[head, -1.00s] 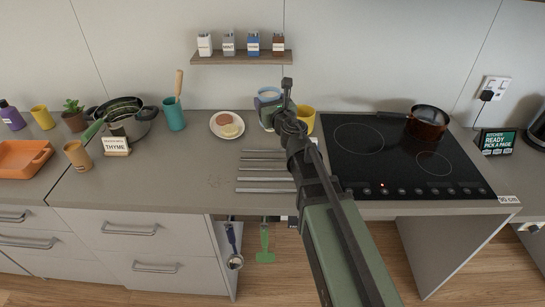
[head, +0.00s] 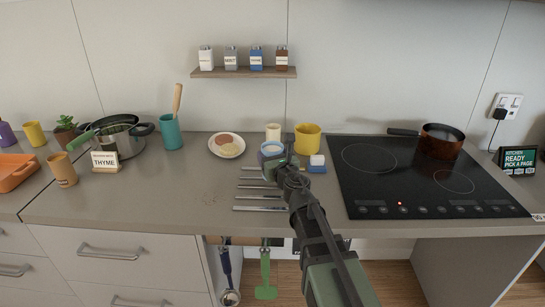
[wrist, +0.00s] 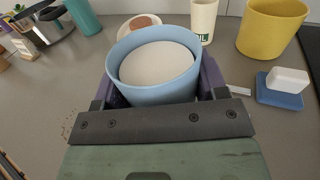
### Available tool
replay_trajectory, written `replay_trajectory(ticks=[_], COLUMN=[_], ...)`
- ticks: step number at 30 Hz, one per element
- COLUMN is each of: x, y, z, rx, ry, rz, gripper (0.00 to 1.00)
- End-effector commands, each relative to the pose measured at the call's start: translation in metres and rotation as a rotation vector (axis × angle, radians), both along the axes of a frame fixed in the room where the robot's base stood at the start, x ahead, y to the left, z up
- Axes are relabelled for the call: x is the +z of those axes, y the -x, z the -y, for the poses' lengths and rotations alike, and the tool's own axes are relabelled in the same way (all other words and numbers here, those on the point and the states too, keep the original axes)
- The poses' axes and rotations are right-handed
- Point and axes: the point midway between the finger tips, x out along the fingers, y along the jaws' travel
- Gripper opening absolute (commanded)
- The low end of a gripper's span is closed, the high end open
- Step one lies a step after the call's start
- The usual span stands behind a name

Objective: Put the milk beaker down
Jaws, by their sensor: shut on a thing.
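The milk beaker (head: 272,149) is light blue with a white surface of milk inside. It also shows large in the wrist view (wrist: 157,88), where it looks about upright. My gripper (head: 284,164) is shut on the beaker, with its dark purple fingers on both sides of it in the wrist view (wrist: 155,85). In the head view the beaker is over the middle of the counter, right of the plate. Its base is hidden, so I cannot tell whether it touches the counter.
A cream cup (head: 273,131), a yellow mug (head: 307,138) and a blue block with a white top (head: 317,163) stand close behind and right. A plate of food (head: 227,145) is left. Metal strips (head: 258,208) lie in front. The hob (head: 420,180) is right; grey counter (head: 180,190) is clear left.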

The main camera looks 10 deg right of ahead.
Motion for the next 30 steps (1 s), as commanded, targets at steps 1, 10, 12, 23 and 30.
replay_trajectory(ticks=[1,10,12,23,30], x=[-0.013,-0.039,-0.038,-0.041,-0.041], y=[0.000,0.000,0.000,0.000,0.000], z=[0.000,0.000,0.000,0.000,0.000], rx=[0.000,0.000,0.000,0.000,0.000], ry=[0.000,0.000,0.000,0.000,0.000], rz=[0.000,0.000,0.000,0.000,0.000], gripper=[0.30,0.30,0.30,0.85,0.92])
